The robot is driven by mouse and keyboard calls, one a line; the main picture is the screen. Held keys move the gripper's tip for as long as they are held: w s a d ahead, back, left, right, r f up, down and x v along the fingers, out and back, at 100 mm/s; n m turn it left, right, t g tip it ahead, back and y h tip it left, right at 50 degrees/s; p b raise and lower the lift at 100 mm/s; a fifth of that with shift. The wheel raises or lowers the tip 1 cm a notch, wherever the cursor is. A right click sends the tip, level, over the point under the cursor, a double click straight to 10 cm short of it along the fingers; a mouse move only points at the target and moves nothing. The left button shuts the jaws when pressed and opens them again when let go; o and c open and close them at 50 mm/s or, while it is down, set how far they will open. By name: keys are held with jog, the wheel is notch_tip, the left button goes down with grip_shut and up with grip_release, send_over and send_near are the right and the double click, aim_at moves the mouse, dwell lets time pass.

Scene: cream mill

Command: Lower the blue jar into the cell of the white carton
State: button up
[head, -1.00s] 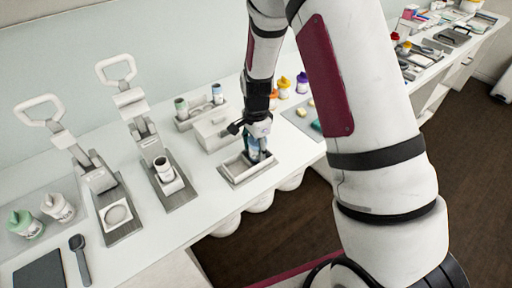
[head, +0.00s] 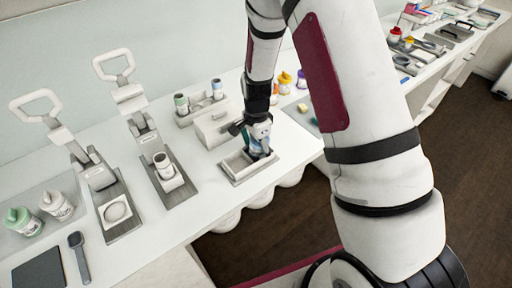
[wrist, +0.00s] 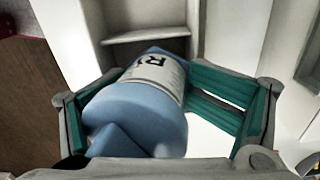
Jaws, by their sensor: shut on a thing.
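The blue jar (wrist: 140,105) with a white label lies between the two teal-padded fingers of my gripper (wrist: 165,120) in the wrist view. The gripper is shut on it. In the head view my gripper (head: 258,144) points down and holds the jar (head: 263,150) at the right part of the white carton (head: 252,175), a low open tray on the white bench. The pale walls beyond the jar in the wrist view look like the carton (wrist: 85,30). I cannot tell whether the jar's lower end is inside the cell or above it.
A pale box (head: 212,128) stands just behind the carton, and a rack (head: 200,108) with small jars behind that. Two lever presses (head: 165,180) (head: 112,212) stand to the left. Yellow and purple jars stand at the back right.

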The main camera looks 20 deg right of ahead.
aim_at(259, 143)
jog(key=shift+s+d+f, duration=0.15)
jog(key=shift+s+f, duration=0.65)
jog(key=shift+s, duration=0.05)
jog(key=shift+o, duration=0.5)
jog(key=shift+s+f, duration=0.15)
jog(key=shift+f, duration=0.15)
jog(key=shift+o, duration=0.2)
jog(key=shift+s+d+f, duration=0.1)
jog(key=shift+f, duration=0.15)
jog(key=shift+o, duration=0.2)
jog(key=o, duration=1.2)
jog(key=shift+c, duration=0.2)
jog(key=shift+r+p, duration=0.35)
jog(key=shift+r, duration=0.7)
jog(key=shift+w+r+p, duration=0.15)
jog(key=shift+r+p, duration=0.15)
jog(key=shift+r, duration=0.8)
jog(key=shift+w+r+p, duration=0.15)
jog(key=shift+r+p, duration=0.1)
jog(key=shift+r, duration=0.8)
